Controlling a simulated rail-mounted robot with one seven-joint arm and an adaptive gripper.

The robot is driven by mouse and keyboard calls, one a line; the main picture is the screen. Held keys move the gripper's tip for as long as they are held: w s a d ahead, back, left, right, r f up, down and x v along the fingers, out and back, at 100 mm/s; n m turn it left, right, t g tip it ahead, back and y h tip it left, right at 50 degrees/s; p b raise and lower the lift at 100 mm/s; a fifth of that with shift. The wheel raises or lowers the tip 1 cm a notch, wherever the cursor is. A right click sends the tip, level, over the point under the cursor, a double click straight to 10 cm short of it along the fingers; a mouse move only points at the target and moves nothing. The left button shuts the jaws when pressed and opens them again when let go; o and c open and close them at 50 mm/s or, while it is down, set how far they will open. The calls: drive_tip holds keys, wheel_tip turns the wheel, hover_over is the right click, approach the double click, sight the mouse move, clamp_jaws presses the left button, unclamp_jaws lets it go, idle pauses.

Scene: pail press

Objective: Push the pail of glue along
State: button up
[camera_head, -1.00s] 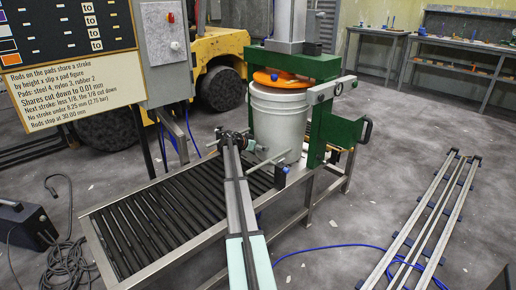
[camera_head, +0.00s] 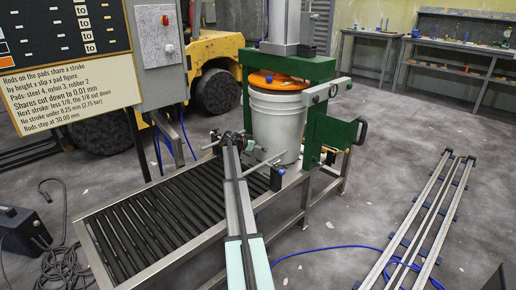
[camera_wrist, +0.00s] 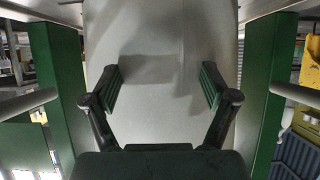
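The pail of glue (camera_head: 277,125) is a light grey-white pail standing upright inside the green press, at the far end of the roller conveyor. Its orange top (camera_head: 276,82) is under the press head. In the wrist view the pail's wall (camera_wrist: 160,100) fills the middle. My gripper (camera_head: 238,140) is in front of the pail at the press opening. In the wrist view its two fingers (camera_wrist: 160,88) are spread wide, with only the pail's wall beyond them. They hold nothing. I cannot tell whether the fingertips touch the pail.
The green press frame (camera_head: 316,120) has posts on both sides of the pail. Bare rollers (camera_head: 150,225) lie on the conveyor's near side. A sign board (camera_head: 65,75) and a grey control box (camera_head: 158,45) stand at left. Floor rails (camera_head: 420,220) and a blue hose lie at right.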

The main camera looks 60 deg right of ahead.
drive_tip(key=shift+d, duration=0.25)
drive_tip(key=shift+s+d, duration=0.2)
drive_tip(key=shift+d, duration=0.2)
idle(0.3)
drive_tip(key=shift+w+a+r, duration=0.2)
drive_tip(key=shift+a+r, duration=0.65)
drive_tip(key=shift+w+a+r, duration=0.2)
drive_tip(key=shift+a+r, duration=0.6)
drive_tip(key=shift+a, duration=0.1)
drive_tip(key=shift+w+a+r, duration=0.2)
drive_tip(key=shift+a+r, duration=0.65)
